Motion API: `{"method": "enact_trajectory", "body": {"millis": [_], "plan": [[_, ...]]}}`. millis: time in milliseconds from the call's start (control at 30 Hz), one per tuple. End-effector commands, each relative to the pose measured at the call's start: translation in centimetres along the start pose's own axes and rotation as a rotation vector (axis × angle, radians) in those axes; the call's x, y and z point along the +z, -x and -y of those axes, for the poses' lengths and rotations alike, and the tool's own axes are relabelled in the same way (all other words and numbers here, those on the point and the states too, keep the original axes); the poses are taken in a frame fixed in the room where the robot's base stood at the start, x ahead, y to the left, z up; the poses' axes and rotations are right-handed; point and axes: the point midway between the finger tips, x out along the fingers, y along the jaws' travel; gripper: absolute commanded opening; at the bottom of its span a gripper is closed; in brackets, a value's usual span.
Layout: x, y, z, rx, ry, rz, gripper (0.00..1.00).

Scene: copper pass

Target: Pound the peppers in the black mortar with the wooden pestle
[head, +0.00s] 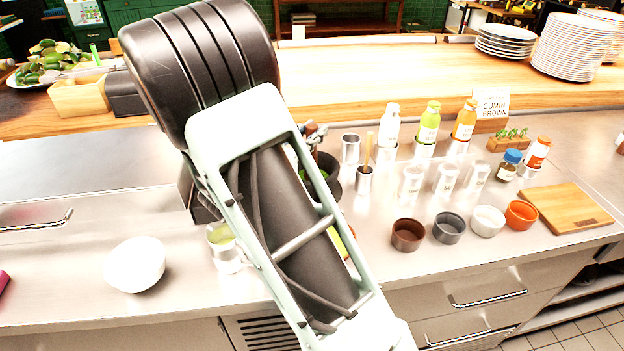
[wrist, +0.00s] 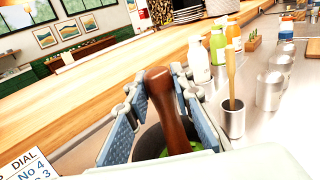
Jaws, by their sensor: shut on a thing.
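The wooden pestle (wrist: 160,95) is dark brown and stands slightly tilted between my fingers in the wrist view. My gripper (wrist: 161,90) is shut on its upper part. The pestle's lower end goes down into the black mortar (wrist: 147,142). Green peppers (wrist: 165,152) show inside the mortar around the pestle's foot. The front of the mortar is hidden by my gripper's body. In the head view my arm covers most of this spot; only part of the mortar (head: 334,186) and my fingers (head: 313,135) show. How crushed the peppers are cannot be told.
A steel cup (wrist: 232,120) holding a wooden stick stands right of the mortar. Bottles (head: 428,125), steel cups, small bowls (head: 448,228) and a cutting board (head: 566,208) fill the counter's right. A white bowl (head: 136,265) is at left. A raised wooden ledge (head: 340,85) runs behind.

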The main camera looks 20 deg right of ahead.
Motion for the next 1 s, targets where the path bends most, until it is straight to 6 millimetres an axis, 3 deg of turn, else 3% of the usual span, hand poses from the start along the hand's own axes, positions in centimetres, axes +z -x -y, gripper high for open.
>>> {"method": "enact_trajectory", "body": {"millis": [100,267,600,1000], "plan": [[1.8,0.0,0.0,0.0,-0.002,0.002,0.0],[2.6,0.0,0.0,0.0,-0.001,0.002,0.0],[2.1,0.0,0.0,0.0,-0.001,0.002,0.0],[-0.6,0.0,0.0,0.0,-0.001,0.002,0.0]]}}
